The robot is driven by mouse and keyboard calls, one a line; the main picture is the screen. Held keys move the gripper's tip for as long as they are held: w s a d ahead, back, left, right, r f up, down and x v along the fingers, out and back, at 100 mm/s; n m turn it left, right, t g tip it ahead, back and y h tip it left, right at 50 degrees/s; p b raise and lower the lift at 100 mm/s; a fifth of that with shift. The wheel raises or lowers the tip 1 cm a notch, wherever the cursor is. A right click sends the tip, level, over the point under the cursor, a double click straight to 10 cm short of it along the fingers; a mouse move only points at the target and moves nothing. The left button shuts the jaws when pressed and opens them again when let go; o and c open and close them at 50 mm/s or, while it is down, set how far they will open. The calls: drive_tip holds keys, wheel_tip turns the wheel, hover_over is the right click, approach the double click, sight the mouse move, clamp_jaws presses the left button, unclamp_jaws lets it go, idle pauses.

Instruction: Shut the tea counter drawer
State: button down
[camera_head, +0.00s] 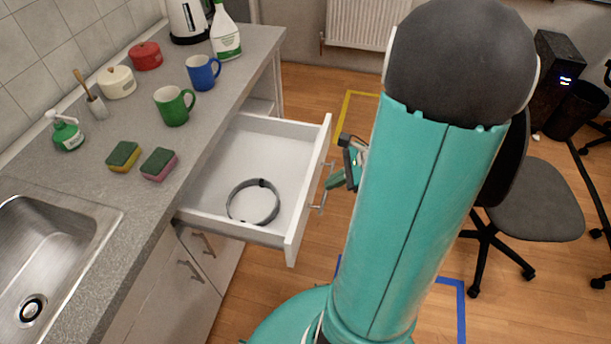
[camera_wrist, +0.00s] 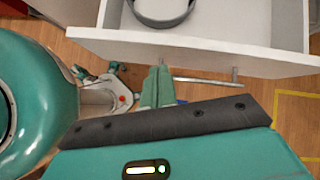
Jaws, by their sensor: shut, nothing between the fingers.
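The white tea counter drawer (camera_head: 232,222) is pulled far out from under the grey counter in the head view. A dark ring-shaped item (camera_head: 232,205) lies inside it. A metal bar handle (camera_head: 322,201) is on its front. My gripper (camera_head: 333,182) is beside the outer face of the drawer front, close to the handle, partly hidden by my arm. In the wrist view my gripper (camera_wrist: 158,88) is shut and empty, its tips close to the drawer front (camera_wrist: 190,50) near the left end of the handle (camera_wrist: 205,80). I cannot tell whether they touch.
The counter (camera_head: 135,170) holds a green mug (camera_head: 174,107), a blue mug (camera_head: 202,73), sponges (camera_head: 158,164), pots, bottles and a kettle. A sink (camera_head: 45,260) is at the left. An office chair (camera_head: 530,208) stands at the right. Bare wooden floor lies beyond the drawer.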

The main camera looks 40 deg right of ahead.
sight(310, 201)
drive_tip(key=s+d+f+m+t, duration=0.1)
drive_tip(key=s+d+f+m, duration=0.1)
drive_tip(key=d+f+m, duration=0.15)
drive_tip(key=shift+t, duration=0.3)
drive_tip(key=x, duration=0.9)
drive_tip(key=shift+w+a+f, duration=0.2)
drive_tip(key=shift+w+a, duration=0.05)
drive_tip(key=shift+w, duration=0.15)
